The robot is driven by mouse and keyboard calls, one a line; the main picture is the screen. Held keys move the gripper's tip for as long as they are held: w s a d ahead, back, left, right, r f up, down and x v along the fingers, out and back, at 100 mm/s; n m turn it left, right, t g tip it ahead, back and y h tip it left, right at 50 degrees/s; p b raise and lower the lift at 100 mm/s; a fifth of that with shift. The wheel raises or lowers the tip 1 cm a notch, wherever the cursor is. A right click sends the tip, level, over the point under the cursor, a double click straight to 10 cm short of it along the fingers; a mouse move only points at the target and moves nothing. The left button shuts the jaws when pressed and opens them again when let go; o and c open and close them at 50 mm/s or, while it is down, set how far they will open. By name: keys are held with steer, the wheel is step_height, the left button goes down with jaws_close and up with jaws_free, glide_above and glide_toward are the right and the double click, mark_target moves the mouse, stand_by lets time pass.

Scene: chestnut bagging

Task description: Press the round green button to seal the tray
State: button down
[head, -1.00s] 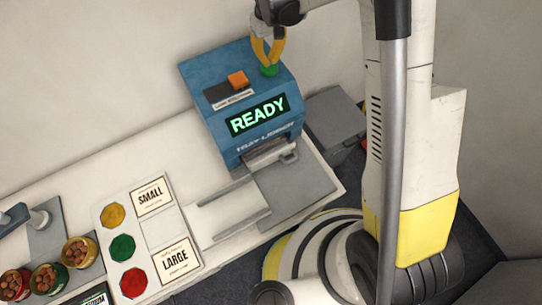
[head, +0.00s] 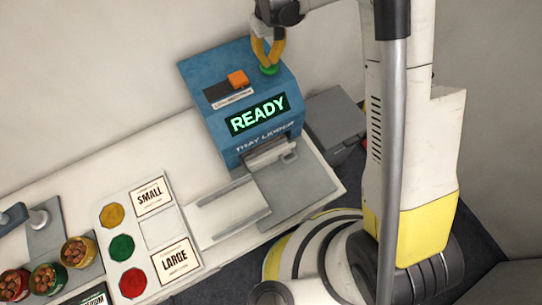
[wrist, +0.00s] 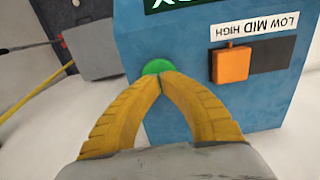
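The round green button (head: 269,70) sits on the top right of the blue tray sealing machine (head: 215,80). The button also shows in the wrist view (wrist: 157,67), partly covered by my fingertips. My gripper (head: 267,62) has yellow fingers and is right at the button. In the wrist view my gripper (wrist: 160,76) has its fingertips together with nothing between them, over the button's near edge. They look to be touching it, but how far it is pressed I cannot tell. The machine's screen (head: 258,115) reads READY.
An orange slider knob (head: 238,79) stands left of the button, by a LOW MID HIGH label (wrist: 265,28). A grey tray slide (head: 295,190) projects from the machine's front. A panel with coloured discs (head: 110,240) and cups of chestnuts (head: 78,251) are at the lower left.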

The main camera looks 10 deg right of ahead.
steer(key=shift+f+b, duration=0.75)
steer(key=shift+f, duration=0.15)
stand_by(0.3)
steer(key=shift+r+p, duration=1.9)
steer(key=shift+r, duration=1.65)
steer(key=shift+s+d, duration=0.15)
steer(key=s+d+r+m+t+b, duration=0.1)
steer(key=s+d+t+b, duration=0.1)
steer(key=s+d+b, duration=0.3)
steer(key=s+d+r+m+t+b, duration=0.1)
steer(key=s+d+r+t+b, duration=0.15)
steer(key=s+b, duration=0.4)
steer(key=s+d+f+m+t+b, duration=0.1)
steer(key=s+d+f+b, duration=0.1)
steer(key=s, duration=0.4)
steer(key=s+d+f+m+t+b, duration=0.1)
steer(key=s+d+f+b, duration=0.1)
steer(key=s+f+b, duration=0.3)
steer(key=shift+s+d+f+m+t, duration=0.25)
steer(key=shift+s+f+m+t, duration=0.1)
steer(key=shift+s+f, duration=0.6)
